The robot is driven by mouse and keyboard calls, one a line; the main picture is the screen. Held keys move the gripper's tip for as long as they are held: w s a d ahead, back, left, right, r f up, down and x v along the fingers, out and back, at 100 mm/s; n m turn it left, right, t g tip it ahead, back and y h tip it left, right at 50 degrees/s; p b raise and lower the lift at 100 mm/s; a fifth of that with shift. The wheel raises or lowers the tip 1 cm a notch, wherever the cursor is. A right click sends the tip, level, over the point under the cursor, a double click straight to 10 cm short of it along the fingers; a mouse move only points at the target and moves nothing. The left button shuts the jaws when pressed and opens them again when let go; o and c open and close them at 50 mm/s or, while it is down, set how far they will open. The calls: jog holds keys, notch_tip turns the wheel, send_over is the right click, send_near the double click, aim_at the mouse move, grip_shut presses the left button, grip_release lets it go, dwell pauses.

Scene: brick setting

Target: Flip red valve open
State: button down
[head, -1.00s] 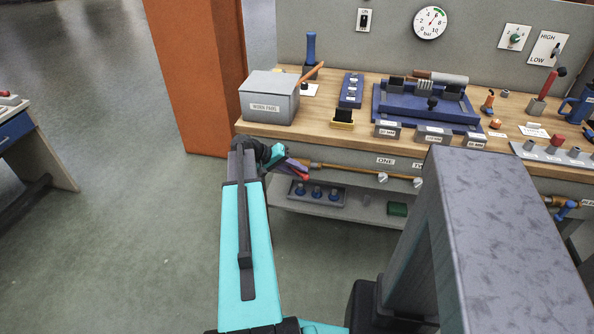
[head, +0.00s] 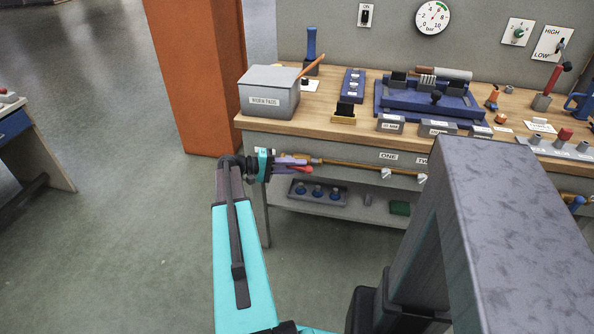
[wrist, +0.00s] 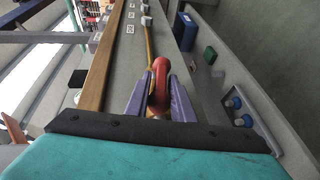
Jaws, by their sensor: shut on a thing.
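The red valve handle (wrist: 160,72) is between the purple fingers of my gripper (wrist: 158,92) in the wrist view, and the gripper is shut on it. The handle stands at the near end of a brass pipe (wrist: 149,42). In the head view, my gripper (head: 296,163) is at the left front of the workbench, below its top. A bit of the red handle (head: 304,170) shows at the fingers. The fingers partly hide the valve body.
The brass pipe (head: 350,168) runs along the bench front under labels. The wooden bench top (head: 310,124) is above my gripper.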

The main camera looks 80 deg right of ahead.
jog(key=shift+f+n+g+h+b, duration=0.15)
jog(key=shift+n+g+h+b, duration=0.3)
jog(key=shift+g, duration=0.45)
jog(key=c, duration=1.8)
grip_release()
jog(key=shift+o, duration=0.2)
